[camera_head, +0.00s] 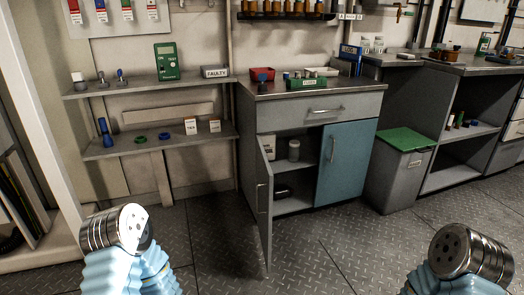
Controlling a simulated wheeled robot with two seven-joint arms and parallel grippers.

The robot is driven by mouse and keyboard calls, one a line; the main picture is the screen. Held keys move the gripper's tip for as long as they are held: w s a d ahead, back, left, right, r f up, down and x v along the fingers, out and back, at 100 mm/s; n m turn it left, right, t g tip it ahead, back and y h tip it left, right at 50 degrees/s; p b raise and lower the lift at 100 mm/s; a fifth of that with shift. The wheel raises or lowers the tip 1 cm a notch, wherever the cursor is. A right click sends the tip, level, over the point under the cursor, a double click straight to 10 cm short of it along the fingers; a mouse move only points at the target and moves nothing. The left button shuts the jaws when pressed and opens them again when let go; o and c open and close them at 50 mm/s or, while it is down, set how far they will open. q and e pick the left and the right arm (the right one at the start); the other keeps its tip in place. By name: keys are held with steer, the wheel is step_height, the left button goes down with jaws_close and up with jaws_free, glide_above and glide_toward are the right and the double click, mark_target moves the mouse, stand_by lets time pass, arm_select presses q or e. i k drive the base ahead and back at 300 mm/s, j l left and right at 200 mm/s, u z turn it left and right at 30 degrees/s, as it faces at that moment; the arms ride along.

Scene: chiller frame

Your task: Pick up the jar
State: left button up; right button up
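A small grey jar with a lid (293,150) stands upright on the inner shelf of the lower cabinet (312,109), behind its open left door (264,202). A white box (268,147) stands to its left, partly hidden by the door. Metal-and-blue parts of my two arms show at the bottom left and bottom right, well in front of the cabinet. No fingers of either gripper show.
The blue right door (346,161) is shut. A grey bin with a green lid (404,140) stands to the right. Wall shelves (155,86) with tools are at left. Jars and bottles stand on the upper shelf (287,16). The metal floor (215,235) ahead is clear.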

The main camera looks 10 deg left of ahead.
mark_target(294, 153)
steer(key=i+l+u, duration=0.4)
steer(key=l, duration=0.25)
steer(key=i+l+u, duration=0.4)
steer(key=l, duration=0.45)
steer(key=i, duration=0.1)
